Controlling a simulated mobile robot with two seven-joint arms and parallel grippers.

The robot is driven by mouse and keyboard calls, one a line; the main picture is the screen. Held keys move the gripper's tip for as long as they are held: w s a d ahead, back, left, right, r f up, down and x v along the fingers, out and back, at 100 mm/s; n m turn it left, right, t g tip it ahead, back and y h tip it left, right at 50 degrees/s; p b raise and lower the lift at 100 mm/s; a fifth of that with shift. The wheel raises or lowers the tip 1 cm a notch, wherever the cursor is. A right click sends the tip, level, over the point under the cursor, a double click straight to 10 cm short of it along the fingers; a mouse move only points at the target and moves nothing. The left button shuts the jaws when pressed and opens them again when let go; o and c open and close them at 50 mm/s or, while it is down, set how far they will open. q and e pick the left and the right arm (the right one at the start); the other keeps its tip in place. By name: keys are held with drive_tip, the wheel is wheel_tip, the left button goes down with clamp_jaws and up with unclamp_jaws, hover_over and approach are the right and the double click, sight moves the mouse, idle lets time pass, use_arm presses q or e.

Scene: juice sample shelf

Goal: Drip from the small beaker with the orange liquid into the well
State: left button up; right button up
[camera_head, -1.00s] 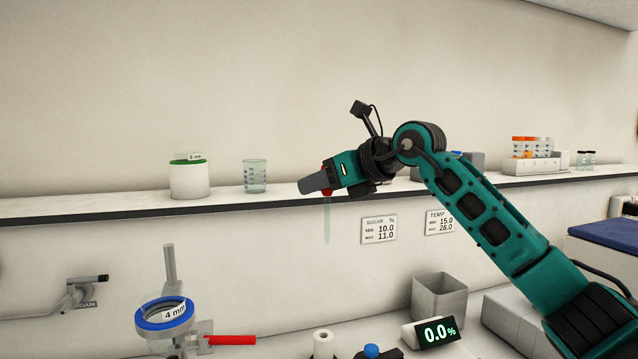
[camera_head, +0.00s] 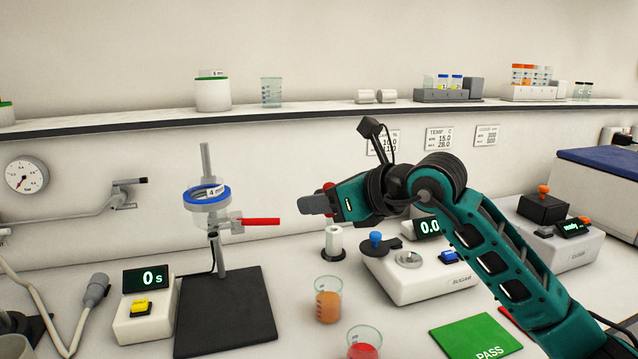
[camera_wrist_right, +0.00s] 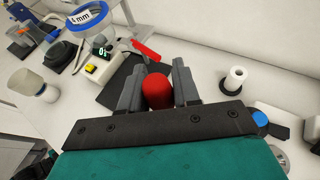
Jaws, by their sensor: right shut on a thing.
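The small beaker with orange liquid (camera_head: 328,303) stands upright on the bench in the head view. The well (camera_head: 408,259) is a round silvery spot on top of the white sugar meter (camera_head: 430,285), right of the beaker. My right gripper (camera_head: 318,203) is above and behind the orange beaker, apart from it. It is shut on a dropper, whose red bulb (camera_wrist_right: 157,90) shows between the fingers in the wrist view. The dropper's glass tube is hard to make out now. My left gripper is not in view.
A beaker with red liquid (camera_head: 363,345) stands in front of the orange one. A ring stand with a blue ring (camera_head: 207,197) and red handle is at left. A white roll on a peg (camera_head: 334,240) stands near the meter. A green PASS mat (camera_head: 475,337) lies right.

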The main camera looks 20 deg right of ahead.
use_arm(q)
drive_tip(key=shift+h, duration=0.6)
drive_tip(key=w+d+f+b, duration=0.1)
drive_tip(key=b, duration=0.3)
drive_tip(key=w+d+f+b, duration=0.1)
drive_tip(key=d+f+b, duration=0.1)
drive_tip(key=b, duration=0.2)
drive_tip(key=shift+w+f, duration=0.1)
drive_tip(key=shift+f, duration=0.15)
use_arm(e)
wheel_tip(320, 180, down, 11)
drive_tip(key=shift+r, duration=0.2)
drive_tip(key=shift+o, duration=0.5)
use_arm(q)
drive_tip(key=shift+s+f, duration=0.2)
use_arm(e)
clamp_jaws()
unclamp_jaws()
drive_tip(key=shift+c, duration=0.6)
